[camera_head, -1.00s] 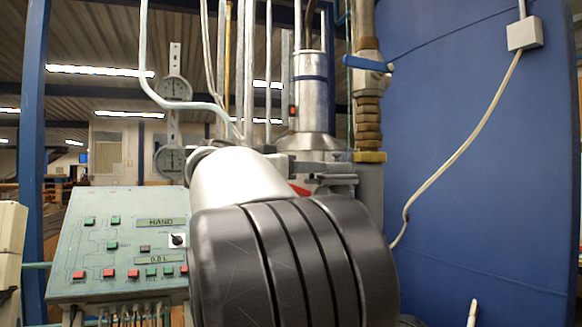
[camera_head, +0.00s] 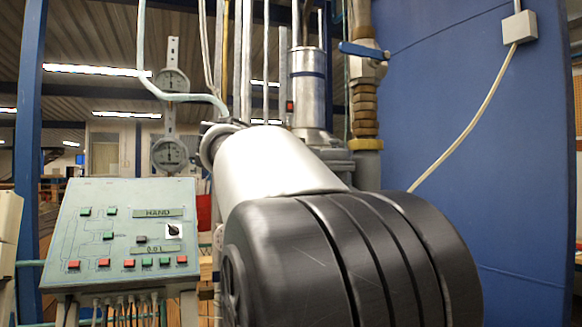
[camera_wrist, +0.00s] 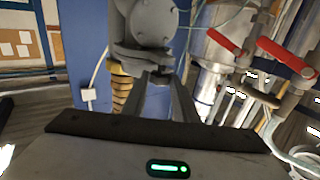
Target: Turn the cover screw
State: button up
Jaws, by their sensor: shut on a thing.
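In the camera_wrist view, the two grey fingers of my gripper (camera_wrist: 160,82) reach up and come together at the underside of a grey metal housing (camera_wrist: 152,24). They are shut on a small dark part at the housing, which seems to be the cover screw; it is mostly hidden between the fingertips, and its angle cannot be told. In the camera_head view, my own arm hides the gripper and the screw.
Red lever handles (camera_wrist: 285,55) on pipes stand right of the fingers in the camera_wrist view. In the camera_head view, a control panel (camera_head: 75,235) stands at left, a blue-handled valve (camera_head: 365,52) behind my arm, and a blue wall (camera_head: 470,130) at right.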

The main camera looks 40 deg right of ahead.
jog(key=n+t+y+p, duration=0.1)
jog(key=n+t+y, duration=0.1)
jog(key=s+n+t+y+p, duration=0.1)
jog(key=n+t+y+p, duration=0.1)
jog(key=t, duration=0.1)
jog(key=d+n+t+y+p, duration=0.1)
jog(key=n+t+y+p, duration=0.1)
jog(key=t, duration=0.1)
jog(key=shift+s+d+r+n, duration=0.1)
jog(key=shift+s+r+n, duration=0.1)
jog(key=shift+n, duration=0.1)
jog(key=shift+y+p, duration=0.4)
jog(key=n+t+y+p, duration=0.1)
jog(key=p, duration=0.2)
jog(key=n+y+p, duration=0.1)
jog(key=p, duration=0.3)
jog(key=shift+r+t, duration=0.15)
jog(key=shift+t, duration=0.15)
jog(key=y+p, duration=0.1)
jog(key=p, duration=0.2)
jog(key=n+y+p, duration=0.1)
jog(key=p, duration=0.2)
jog(key=shift+s+d+t, duration=0.1)
jog(key=shift+d+t, duration=0.15)
jog(key=shift+t, duration=0.15)
jog(key=shift+d+f+n+y+p, duration=0.1)
jog(key=shift+f+n+y+p, duration=0.4)
jog(key=shift+p, duration=0.5)
